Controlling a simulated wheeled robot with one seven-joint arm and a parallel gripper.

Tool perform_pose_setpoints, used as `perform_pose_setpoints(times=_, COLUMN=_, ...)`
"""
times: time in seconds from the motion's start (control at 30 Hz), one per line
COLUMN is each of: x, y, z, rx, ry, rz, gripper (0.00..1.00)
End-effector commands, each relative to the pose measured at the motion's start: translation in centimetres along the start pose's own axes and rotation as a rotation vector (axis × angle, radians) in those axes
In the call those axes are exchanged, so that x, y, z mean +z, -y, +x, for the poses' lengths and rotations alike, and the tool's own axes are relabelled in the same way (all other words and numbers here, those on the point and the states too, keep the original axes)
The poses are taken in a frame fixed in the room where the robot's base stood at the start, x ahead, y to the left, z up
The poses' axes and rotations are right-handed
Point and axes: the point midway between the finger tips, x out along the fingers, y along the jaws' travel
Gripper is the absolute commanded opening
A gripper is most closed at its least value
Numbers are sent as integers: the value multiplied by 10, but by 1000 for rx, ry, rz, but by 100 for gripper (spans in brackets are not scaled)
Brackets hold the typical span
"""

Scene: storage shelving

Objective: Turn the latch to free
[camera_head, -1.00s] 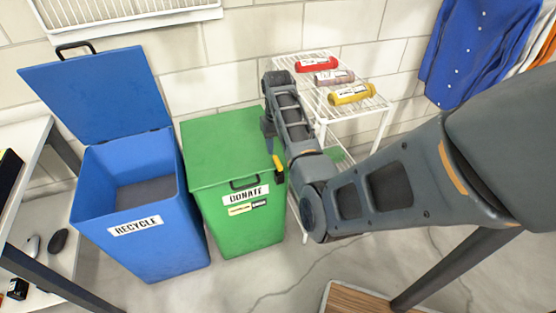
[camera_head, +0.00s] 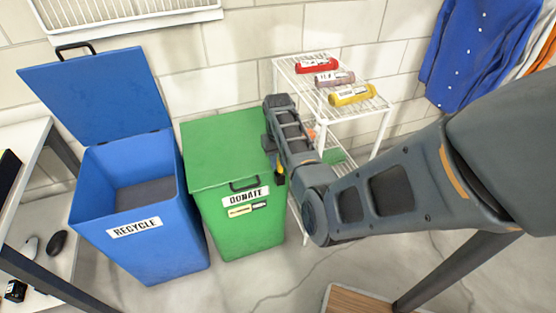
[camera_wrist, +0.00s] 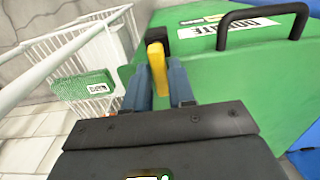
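The latch shows in the wrist view as a yellow handle (camera_wrist: 157,68) on a black base, at the edge of the green DONATE bin (camera_wrist: 225,60). In the head view the yellow and black latch (camera_head: 279,173) is small, at the bin's right front edge, beside my arm. The bin (camera_head: 225,150) has its lid down. My gripper (camera_wrist: 160,75) has its two blue-grey fingers close on either side of the yellow handle. I cannot tell whether they press on it. In the head view my arm hides most of the gripper.
A blue RECYCLE bin (camera_head: 140,240) with its lid raised stands left of the green bin. A white wire shelf (camera_head: 350,112) with red, pink and yellow rolls stands close on the right. A green item (camera_wrist: 85,85) lies on its lower shelf. A wooden-topped table (camera_head: 360,303) is at the front.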

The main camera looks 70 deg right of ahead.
Motion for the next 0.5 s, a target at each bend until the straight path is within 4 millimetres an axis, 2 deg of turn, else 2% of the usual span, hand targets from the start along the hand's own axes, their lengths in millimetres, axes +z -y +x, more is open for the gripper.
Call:
perform_pose_setpoints(times=0.03, x=0, y=0, z=0, rx=0, ry=0, rz=0, gripper=19)
perform_pose_setpoints(times=0.23, x=0, y=0, z=0, rx=0, ry=0, rz=0, gripper=0)
perform_pose_setpoints(times=0.5, x=0, y=0, z=0, rx=0, ry=0, rz=-5, gripper=0)
